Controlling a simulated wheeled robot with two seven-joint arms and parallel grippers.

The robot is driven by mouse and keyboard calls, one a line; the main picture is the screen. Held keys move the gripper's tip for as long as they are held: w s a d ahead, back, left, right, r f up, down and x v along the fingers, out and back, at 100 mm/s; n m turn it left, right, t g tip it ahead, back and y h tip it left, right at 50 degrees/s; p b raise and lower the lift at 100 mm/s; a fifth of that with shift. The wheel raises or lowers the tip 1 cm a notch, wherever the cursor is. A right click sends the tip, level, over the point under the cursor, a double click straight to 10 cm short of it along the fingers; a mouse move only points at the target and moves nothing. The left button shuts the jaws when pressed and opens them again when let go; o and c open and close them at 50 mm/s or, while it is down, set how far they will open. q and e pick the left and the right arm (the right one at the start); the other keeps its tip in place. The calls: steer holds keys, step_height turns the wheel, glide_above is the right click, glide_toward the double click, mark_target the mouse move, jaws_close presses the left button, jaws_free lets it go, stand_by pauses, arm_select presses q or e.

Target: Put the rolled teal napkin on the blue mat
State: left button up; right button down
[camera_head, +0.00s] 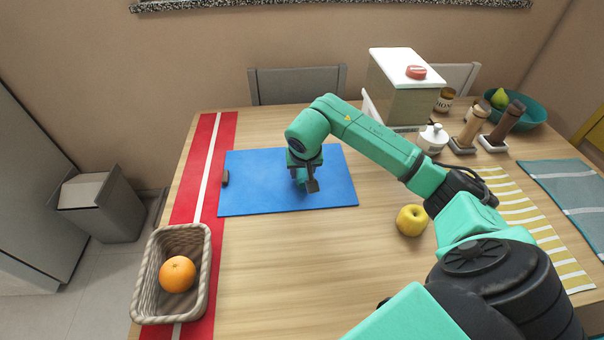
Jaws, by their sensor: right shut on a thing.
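The blue mat (255,190) lies flat on the wooden table, left of the middle. My right arm reaches in from the lower right, and my right gripper (305,182) points down over the right half of the mat. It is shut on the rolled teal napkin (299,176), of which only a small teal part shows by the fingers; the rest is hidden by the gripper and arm. I cannot tell whether the napkin touches the mat. My left gripper is not in view.
A wicker basket (204,262) with an orange (177,274) stands at the front left on a red runner (185,205). A yellow apple (411,220) sits right of the mat. Jars and a bowl (533,110) stand at the back right.

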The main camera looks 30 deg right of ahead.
steer(key=shift+f, duration=0.5)
steer(key=shift+f, duration=0.1)
steer(key=shift+s+a+f+b, duration=0.1)
steer(key=shift+s+f+b, duration=0.3)
steer(key=shift+f+b, duration=0.15)
steer(key=shift+c, duration=2.1)
jaws_free()
steer(key=shift+r+p, duration=0.55)
steer(key=shift+p, duration=0.05)
steer(key=shift+w+r, duration=0.15)
steer(key=shift+r, duration=0.25)
steer(key=v, duration=1.1)
steer(key=shift+w+r+b, duration=0.15)
steer(key=shift+r+b, duration=0.05)
steer(key=shift+b, duration=0.15)
